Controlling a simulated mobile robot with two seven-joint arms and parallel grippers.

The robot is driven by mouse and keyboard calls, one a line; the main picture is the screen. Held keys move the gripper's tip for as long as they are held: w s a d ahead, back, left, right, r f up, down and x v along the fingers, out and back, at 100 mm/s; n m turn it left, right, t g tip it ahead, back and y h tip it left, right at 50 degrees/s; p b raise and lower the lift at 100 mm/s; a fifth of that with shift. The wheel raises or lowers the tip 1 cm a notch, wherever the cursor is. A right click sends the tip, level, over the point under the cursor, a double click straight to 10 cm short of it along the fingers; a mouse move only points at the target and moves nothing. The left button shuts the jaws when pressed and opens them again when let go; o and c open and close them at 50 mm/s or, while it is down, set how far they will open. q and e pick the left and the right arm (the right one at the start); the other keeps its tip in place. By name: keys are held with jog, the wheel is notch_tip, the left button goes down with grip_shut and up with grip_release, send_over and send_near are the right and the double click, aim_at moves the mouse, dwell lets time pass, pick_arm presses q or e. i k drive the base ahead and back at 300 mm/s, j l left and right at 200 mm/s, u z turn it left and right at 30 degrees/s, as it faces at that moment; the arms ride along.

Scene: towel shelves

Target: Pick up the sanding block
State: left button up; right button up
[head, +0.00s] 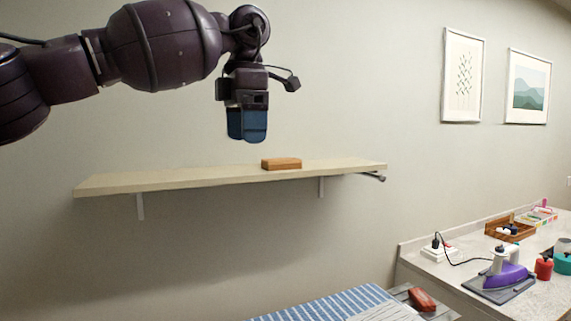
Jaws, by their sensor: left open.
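A small orange-brown block (281,163), which looks like the sanding block, lies flat on a light wooden wall shelf (180,181), right of its middle. My left gripper (247,138) hangs from the left arm above the shelf, pointing down with blue fingertips. It is a little left of the block and above it, apart from it. It is open, and nothing shows between its fingers. A second reddish-brown block-like object (422,299) lies low at the bottom right. My right gripper is out of view.
The left part of the shelf is bare. A metal rod end (374,176) sticks out at the shelf's right end. Below is a blue-striped cloth (335,305).

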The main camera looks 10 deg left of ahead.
aim_at(288, 163)
jog(key=i, duration=1.15)
